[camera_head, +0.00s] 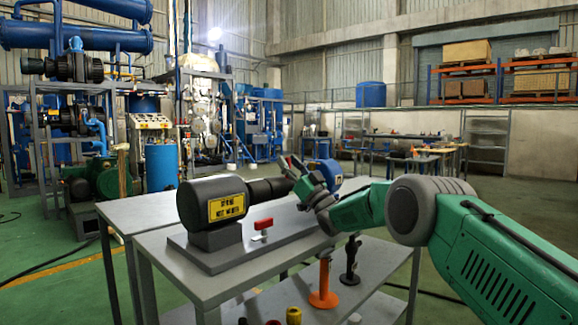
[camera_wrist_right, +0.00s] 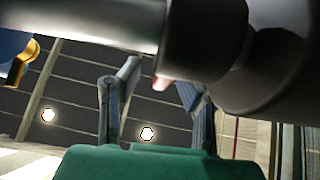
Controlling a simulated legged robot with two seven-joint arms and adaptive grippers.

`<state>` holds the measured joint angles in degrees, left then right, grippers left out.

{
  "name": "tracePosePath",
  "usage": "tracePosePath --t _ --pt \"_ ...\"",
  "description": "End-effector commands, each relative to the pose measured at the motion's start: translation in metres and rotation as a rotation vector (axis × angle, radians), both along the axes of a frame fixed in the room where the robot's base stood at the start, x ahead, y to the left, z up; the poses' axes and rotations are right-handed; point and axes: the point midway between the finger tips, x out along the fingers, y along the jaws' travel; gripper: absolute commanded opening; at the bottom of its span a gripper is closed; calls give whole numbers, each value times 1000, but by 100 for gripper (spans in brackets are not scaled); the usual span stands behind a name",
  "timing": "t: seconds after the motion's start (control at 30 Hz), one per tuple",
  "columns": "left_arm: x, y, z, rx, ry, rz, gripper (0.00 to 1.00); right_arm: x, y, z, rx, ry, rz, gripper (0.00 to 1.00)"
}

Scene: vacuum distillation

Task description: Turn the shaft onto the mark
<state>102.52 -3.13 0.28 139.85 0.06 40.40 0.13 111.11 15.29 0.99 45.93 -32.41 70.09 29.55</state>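A dark machine housing (camera_head: 190,208) with a yellow label (camera_head: 227,207) stands on a grey base plate on the table. A dark coupling (camera_head: 268,190) sticks out from it toward a blue unit (camera_head: 326,173). In the wrist view a pale shaft (camera_wrist_right: 85,22) runs into the dark coupling (camera_wrist_right: 205,42). A small pinkish-red piece (camera_wrist_right: 162,82) shows at the coupling's edge. My right gripper (camera_head: 298,178) is at the shaft between coupling and blue unit. In the wrist view its fingers (camera_wrist_right: 158,85) are apart, with the red piece between them. Contact cannot be told. My left gripper is not in view.
A red-handled part (camera_head: 263,225) stands on the base plate (camera_head: 225,252) below the coupling. A lower shelf holds an orange stand (camera_head: 324,290), a black stand (camera_head: 350,262) and small knobs. The table's (camera_head: 190,285) front left corner is clear.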

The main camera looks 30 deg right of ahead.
Motion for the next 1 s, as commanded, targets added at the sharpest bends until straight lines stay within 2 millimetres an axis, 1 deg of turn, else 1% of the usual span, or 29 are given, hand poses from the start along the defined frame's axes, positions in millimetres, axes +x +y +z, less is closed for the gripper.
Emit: tracePosePath --t 0.2,0.27,0.37,0.57,0.9,1.0 --pt "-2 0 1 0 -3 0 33 -4 -3 -4 1 0 0 33" --pt "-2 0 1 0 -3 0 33 -8 -5 -8 2 2 -1 33" --pt "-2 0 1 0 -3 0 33 -19 -10 -20 4 4 -1 33" --pt "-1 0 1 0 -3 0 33 -50 -22 -22 5 5 -1 33" --pt "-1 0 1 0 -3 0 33 -110 -43 -22 4 5 -2 33" --pt "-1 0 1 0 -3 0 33 -122 -46 -21 3 3 0 33"
